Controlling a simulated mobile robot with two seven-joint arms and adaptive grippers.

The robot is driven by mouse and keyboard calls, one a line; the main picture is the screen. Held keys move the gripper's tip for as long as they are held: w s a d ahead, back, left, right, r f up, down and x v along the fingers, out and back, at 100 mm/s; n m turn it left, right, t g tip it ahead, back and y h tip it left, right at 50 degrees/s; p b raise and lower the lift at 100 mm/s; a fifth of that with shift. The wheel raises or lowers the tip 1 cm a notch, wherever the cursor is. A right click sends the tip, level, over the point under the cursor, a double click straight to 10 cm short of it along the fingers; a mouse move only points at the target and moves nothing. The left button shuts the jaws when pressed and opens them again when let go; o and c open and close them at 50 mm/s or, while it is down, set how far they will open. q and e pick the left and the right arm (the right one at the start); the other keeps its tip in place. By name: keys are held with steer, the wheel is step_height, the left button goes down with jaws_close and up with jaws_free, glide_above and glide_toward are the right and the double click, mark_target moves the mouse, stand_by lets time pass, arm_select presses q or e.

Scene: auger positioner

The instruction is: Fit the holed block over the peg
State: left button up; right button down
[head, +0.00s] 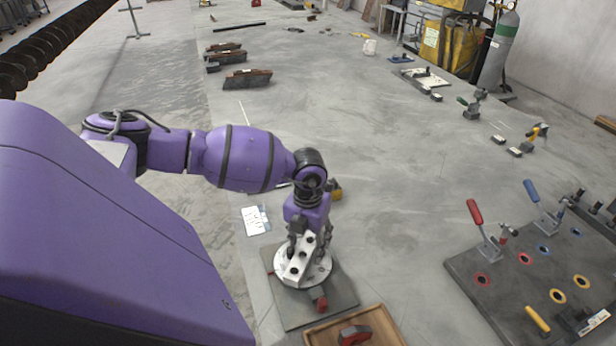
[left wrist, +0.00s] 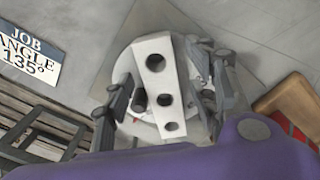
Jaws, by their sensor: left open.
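The holed block (head: 297,268) is a pale bar with several round dark holes. It lies over a round light disc (head: 322,271) on a dark square plate (head: 340,292). My left gripper (head: 309,240) is right above the block, pointing down. In the left wrist view, the block (left wrist: 165,79) lies between the spread fingers of my left gripper (left wrist: 163,92), with gaps on both sides. A dark stub (left wrist: 139,100) shows beside the block's left edge; I cannot tell if it is the peg. No peg shows clearly through the holes. My right gripper is out of view.
A wooden tray (head: 375,318) with a red part (head: 354,335) stands in front of the plate. A "JOB ANGLE 135°" sign (left wrist: 29,54) lies at the left. A dark board with toggle clamps (head: 505,270) is at the right. Floor between is clear.

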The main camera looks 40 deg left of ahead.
mark_target(308, 245)
arm_select(q)
step_height(308, 245, up, 12)
steer(key=shift+f, duration=0.25)
steer(key=shift+w, duration=0.1)
stand_by(0.5)
